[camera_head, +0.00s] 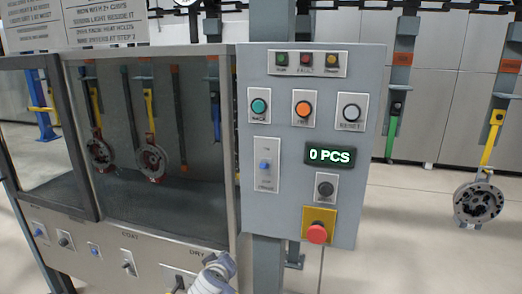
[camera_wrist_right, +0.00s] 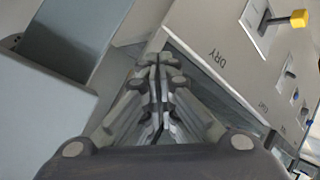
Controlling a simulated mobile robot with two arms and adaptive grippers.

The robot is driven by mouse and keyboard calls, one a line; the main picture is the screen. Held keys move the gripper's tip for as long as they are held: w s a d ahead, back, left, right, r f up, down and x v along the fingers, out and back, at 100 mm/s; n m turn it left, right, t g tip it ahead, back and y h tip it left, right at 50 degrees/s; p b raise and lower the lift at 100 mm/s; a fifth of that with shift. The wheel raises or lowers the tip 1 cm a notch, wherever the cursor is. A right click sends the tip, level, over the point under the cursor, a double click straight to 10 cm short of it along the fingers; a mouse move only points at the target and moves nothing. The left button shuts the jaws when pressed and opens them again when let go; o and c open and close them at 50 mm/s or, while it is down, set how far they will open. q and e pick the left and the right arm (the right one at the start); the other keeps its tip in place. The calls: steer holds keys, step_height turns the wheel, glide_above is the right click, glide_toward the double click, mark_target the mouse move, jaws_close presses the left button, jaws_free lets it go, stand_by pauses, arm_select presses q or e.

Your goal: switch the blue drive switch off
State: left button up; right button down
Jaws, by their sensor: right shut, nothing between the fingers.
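A blue switch knob (camera_head: 264,166) sits on a tall light plate on the left side of the grey control panel (camera_head: 370,110). Its label is too small to read. Smaller blue switches also show on the lower front panel, one at far left (camera_head: 39,232) and one farther right (camera_head: 94,249). My right gripper (camera_head: 220,264) is at the bottom centre of the head view, below and left of the control panel, near the DRY label. In the wrist view the right gripper's fingers (camera_wrist_right: 158,75) are together and empty, apart from any switch. My left gripper is not in view.
A red emergency button (camera_head: 317,233) on a yellow plate, a black knob (camera_head: 325,188) and a "0 PCS" display (camera_head: 331,154) share the panel. A yellow-tipped lever (camera_wrist_right: 298,18) sticks out near DRY. Round metal parts (camera_head: 479,202) hang from hooks at right and behind the glass.

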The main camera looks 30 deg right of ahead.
step_height(320, 180, up, 22)
steer(key=s+d+m+t+h, duration=0.1)
steer(key=m+t+h, duration=0.1)
steer(key=m+h, duration=0.15)
steer(key=m+h+p, duration=0.2)
steer(key=m+h, duration=0.1)
steer(key=m, duration=0.4)
glide_toward(267, 135)
steer(key=s+a, duration=0.2)
steer(key=shift+a+r+g, duration=0.25)
steer(key=shift+r+g, duration=0.1)
steer(key=shift+g, duration=0.05)
steer(key=shift+w, duration=0.1)
steer(key=p+x, duration=0.3)
steer(key=x, duration=0.7)
steer(key=shift+w+d, duration=0.15)
steer(key=shift+d, duration=0.05)
steer(key=shift+s+a+f+p, duration=0.2)
steer(key=shift+a+f, duration=0.1)
steer(key=shift+f, duration=0.35)
steer(key=shift+s+a+f+p, duration=0.2)
steer(key=shift+s+a+f, duration=0.1)
steer(key=shift+f, duration=0.35)
steer(key=shift+s+a+f+p, duration=0.2)
steer(key=shift+a+f, duration=0.1)
steer(key=shift+f, duration=0.3)
steer(key=shift+w, duration=0.1)
